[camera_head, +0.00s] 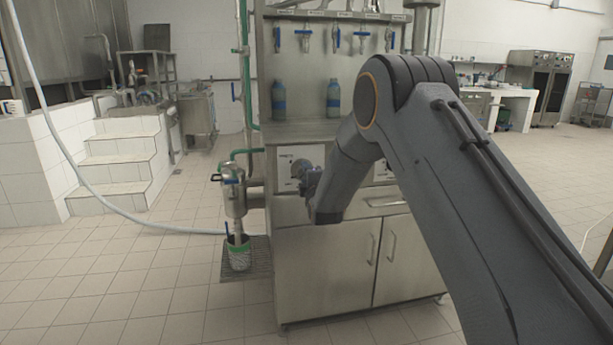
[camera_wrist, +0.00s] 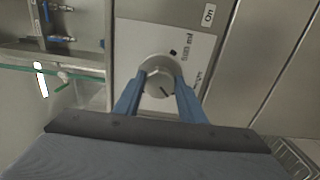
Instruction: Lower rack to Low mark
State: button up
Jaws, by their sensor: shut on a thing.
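My gripper (camera_wrist: 160,82) has its two blue fingers closed on either side of a round grey knob (camera_wrist: 158,66) on a white panel (camera_wrist: 190,42). The panel has printing that seems to read "500 ml", and a second line is too blurred to read. A dark mark shows on the knob's face. In the head view my gripper (camera_head: 306,178) is at the white panel on the cabinet's front. The rack, a dark grating (camera_head: 262,262), sits low at the cabinet's left side. A green-rimmed patterned cup (camera_head: 238,254) stands on it under a steel filler (camera_head: 234,198). No Low mark is readable.
The steel cabinet (camera_head: 325,262) has two doors with handles. Two blue-grey bottles (camera_head: 333,98) stand on its shelf below several blue-handled taps (camera_head: 336,40). A pale hose (camera_head: 95,192) curves on the left. White tiled steps (camera_head: 115,172) stand behind. The tiled floor in front left is clear.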

jog(key=o, duration=1)
jog(key=shift+o, duration=0.2)
jog(key=v, duration=0.8)
jog(key=shift+w, duration=0.1)
